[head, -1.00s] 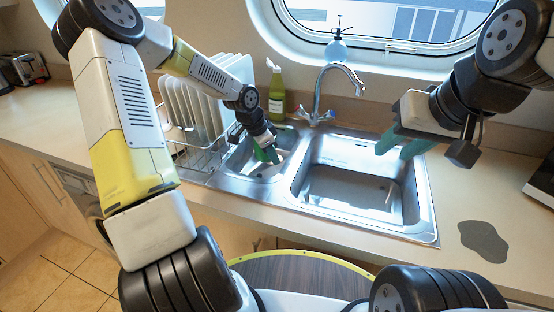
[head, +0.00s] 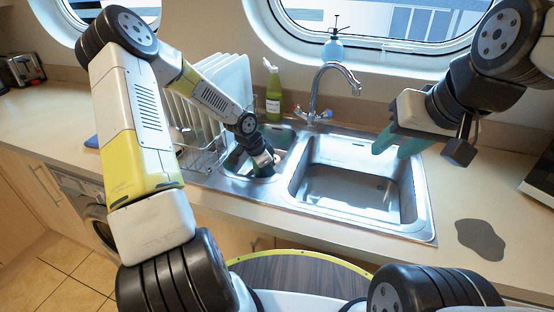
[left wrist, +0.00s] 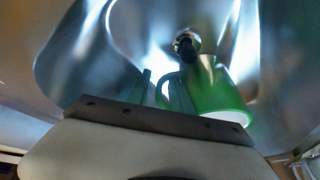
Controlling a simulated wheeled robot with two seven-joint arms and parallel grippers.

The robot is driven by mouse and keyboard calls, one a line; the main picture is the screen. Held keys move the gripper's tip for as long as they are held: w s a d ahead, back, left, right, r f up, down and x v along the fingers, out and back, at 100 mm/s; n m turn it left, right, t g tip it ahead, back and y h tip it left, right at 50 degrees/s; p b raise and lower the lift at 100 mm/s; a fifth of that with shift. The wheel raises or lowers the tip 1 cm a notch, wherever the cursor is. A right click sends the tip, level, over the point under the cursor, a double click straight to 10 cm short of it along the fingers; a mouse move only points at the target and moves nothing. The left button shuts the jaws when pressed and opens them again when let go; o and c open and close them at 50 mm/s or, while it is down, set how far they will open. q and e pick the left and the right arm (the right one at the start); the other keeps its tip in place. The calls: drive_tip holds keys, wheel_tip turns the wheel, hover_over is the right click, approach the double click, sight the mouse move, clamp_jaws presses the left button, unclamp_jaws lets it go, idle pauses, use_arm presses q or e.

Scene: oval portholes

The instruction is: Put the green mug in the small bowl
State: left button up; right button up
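The green mug (left wrist: 212,85) is inside the steel small bowl (left wrist: 80,60) in the left wrist view, its pale rim toward the camera. Its handle lies by my left gripper's fingers (left wrist: 163,90). These are apart, with a narrow gap, and I see no firm grip on the mug. In the head view, my left gripper (head: 267,162) reaches down into the small bowl (head: 235,163), left of the large basin; its fingertips are hidden. A green patch behind it may be the mug. My right gripper (head: 398,147) is open and empty above the large basin's right edge.
The large basin (head: 345,185) looks empty. The tap (head: 318,95) stands behind the bowls, with a green bottle (head: 273,95) and blue sprayer (head: 334,48) near it. A plate rack (head: 200,130) stands left. A grey patch (head: 480,240) lies on the right counter.

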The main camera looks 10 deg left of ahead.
use_arm(q)
drive_tip(key=shift+r, duration=0.15)
drive_tip(key=v, duration=1.2)
drive_tip(key=s+r+n+t, duration=0.1)
drive_tip(key=s+r+n, duration=0.2)
drive_tip(key=s+r, duration=0.4)
drive_tip(key=s+d+r+n+t+y, duration=0.1)
drive_tip(key=s+r+n, duration=0.3)
drive_tip(key=s, duration=0.5)
drive_tip(key=s+d+r+n+t, duration=0.1)
drive_tip(key=s+r+n, duration=0.2)
drive_tip(key=s+r, duration=0.6)
drive_tip(key=shift+r+n, duration=0.35)
drive_tip(key=shift+n, duration=0.05)
